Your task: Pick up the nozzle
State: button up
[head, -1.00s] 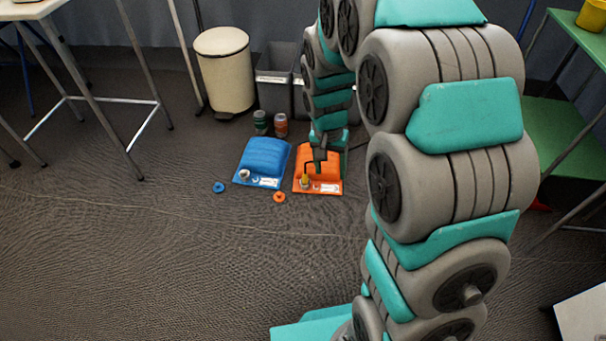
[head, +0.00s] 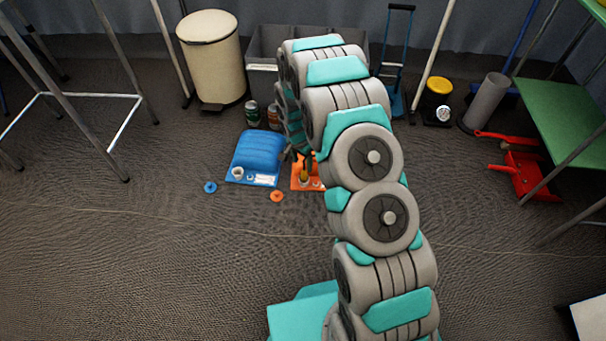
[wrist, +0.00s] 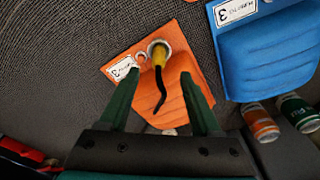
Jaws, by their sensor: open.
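The nozzle (wrist: 158,57) has a yellow base and a thin, bent black spout. It stands in the white-rimmed socket of an orange container (wrist: 187,57) in the wrist view. In the head view the nozzle's yellow part (head: 304,173) shows at the front of the orange container (head: 296,185), most of which my arm hides. My gripper (wrist: 160,74) is open, with one dark green finger on each side of the nozzle in the picture. No contact shows, and the height gap cannot be judged. My gripper is mostly hidden behind my arm in the head view.
A blue cap (head: 210,187) and an orange cap (head: 277,196) lie in front. Two cans (wrist: 262,123) stand behind. A beige bin (head: 209,62) and grey bins (head: 263,78) are at the back. The floor at left front is free.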

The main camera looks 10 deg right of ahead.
aim_at(304, 170)
jog(key=shift+w+d+f, duration=0.1)
jog(key=shift+d+f, duration=0.1)
jog(key=shift+f, duration=1.7)
jog(key=shift+d+f, duration=0.2)
jog(key=shift+f, duration=1.65)
jog(key=shift+c, duration=0.2)
grip_shut()
